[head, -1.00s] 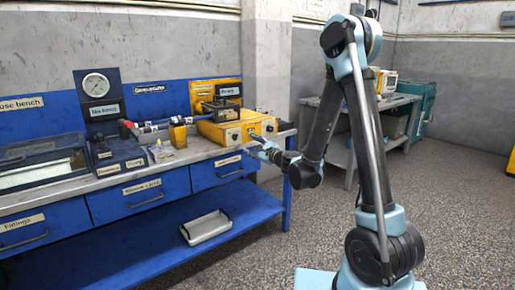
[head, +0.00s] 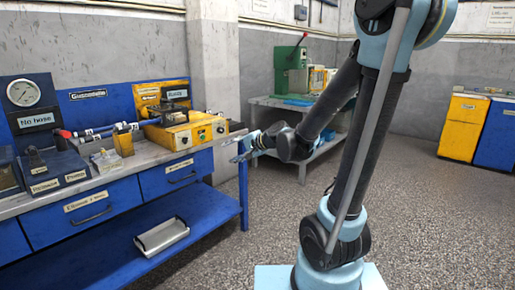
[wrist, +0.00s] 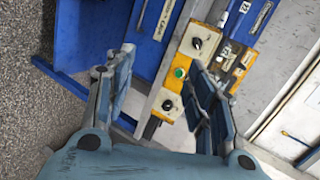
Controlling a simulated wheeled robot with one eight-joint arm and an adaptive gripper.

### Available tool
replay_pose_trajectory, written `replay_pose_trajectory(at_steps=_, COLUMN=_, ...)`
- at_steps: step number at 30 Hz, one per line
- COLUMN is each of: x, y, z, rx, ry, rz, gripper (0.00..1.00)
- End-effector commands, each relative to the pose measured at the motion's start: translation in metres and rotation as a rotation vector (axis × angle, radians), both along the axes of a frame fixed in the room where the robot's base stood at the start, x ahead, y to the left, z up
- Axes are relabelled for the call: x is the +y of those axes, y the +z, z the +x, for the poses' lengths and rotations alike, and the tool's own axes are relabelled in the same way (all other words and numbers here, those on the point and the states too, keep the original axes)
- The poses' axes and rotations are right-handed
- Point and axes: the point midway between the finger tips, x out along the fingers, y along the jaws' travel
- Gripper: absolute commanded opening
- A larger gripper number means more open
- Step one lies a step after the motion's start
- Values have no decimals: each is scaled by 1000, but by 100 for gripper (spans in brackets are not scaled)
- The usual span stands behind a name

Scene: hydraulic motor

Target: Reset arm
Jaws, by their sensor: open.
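My arm rises from its light blue base at the right of the head view and bends down to my gripper (head: 243,146), which is near the right end of the blue bench (head: 215,205). In the wrist view my gripper (wrist: 160,95) is open, with its two blue-grey fingers apart and nothing between them. Beyond the fingers is the yellow control box (wrist: 180,75) with black knobs and a green button. The box also shows in the head view (head: 190,133), to the left of my gripper and apart from it.
A pressure gauge (head: 24,92) stands on the bench at the left. A white tray (head: 162,237) lies on the lower shelf. A grey table (head: 275,104) with a green machine (head: 290,70) stands behind my arm. Yellow and blue cabinets (head: 465,125) are far right. The speckled floor (head: 430,225) is open.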

Motion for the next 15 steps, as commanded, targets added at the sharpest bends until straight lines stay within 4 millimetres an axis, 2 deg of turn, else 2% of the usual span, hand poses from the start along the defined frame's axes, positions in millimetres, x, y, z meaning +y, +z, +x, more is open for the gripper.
replay_pose_trajectory(at_steps=15, x=-124, y=-49, z=-95, rx=-27, ry=158, rz=-532, gripper=50)
